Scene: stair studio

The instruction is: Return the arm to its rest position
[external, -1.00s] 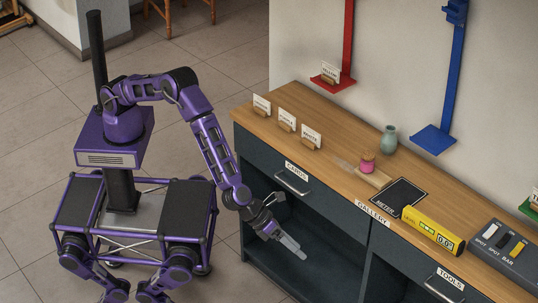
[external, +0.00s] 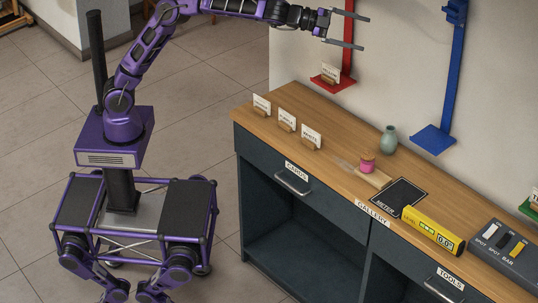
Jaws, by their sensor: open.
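My arm (external: 150,50) is raised and reaches to the right from the top of its purple base, high above the cabinet. My gripper (external: 366,32) is at the far end, in front of the wall and the red bracket (external: 348,45) in the picture. Its two grey fingers are spread apart with nothing between them. I cannot tell how far the fingers are from the red bracket.
A dark cabinet with a wooden top (external: 340,155) runs along the wall. On it are card holders (external: 311,138), a pink jar (external: 367,163), a green vase (external: 389,139), a yellow level (external: 433,230) and a switch box (external: 505,250). A blue bracket (external: 434,138) hangs right. Floor is clear around my base.

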